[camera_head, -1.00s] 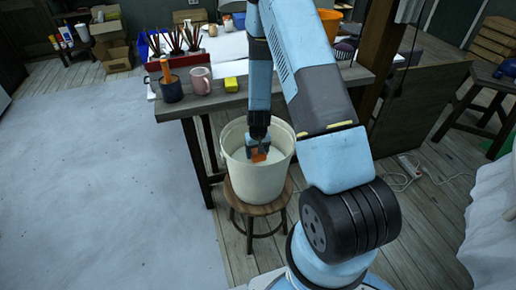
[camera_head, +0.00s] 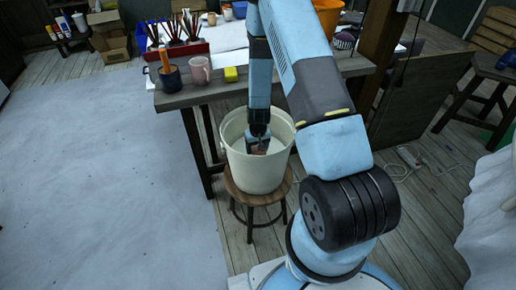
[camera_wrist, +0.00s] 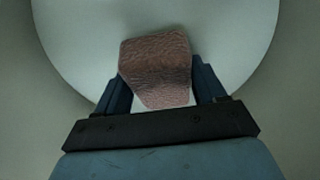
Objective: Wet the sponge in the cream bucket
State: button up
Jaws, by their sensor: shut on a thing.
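The cream bucket (camera_head: 258,180) stands upright on a round wooden stool (camera_head: 240,194). My gripper (camera_head: 259,143) points down inside the bucket, below its rim. It is shut on the sponge (camera_head: 261,150), a rough block that looks dull pinkish brown. In the wrist view the sponge (camera_wrist: 157,68) sits between the two dark fingers of the gripper (camera_wrist: 160,82). Behind it is a pale round surface, with the bucket's grey-looking inner wall (camera_wrist: 20,75) around it. I cannot tell how deep the sponge sits in the liquid.
A worktable (camera_head: 205,99) behind the bucket carries a pink mug (camera_head: 200,71), a dark cup (camera_head: 171,77), a yellow block (camera_head: 231,74) and a red brush holder (camera_head: 180,50). An orange bucket (camera_head: 327,14) stands at the back. Open floor lies left.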

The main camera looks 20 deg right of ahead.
jog(key=shift+r, duration=0.1)
jog(key=shift+r, duration=10.75)
notch_tip(320, 180, up, 4)
jog(key=shift+s, duration=0.1)
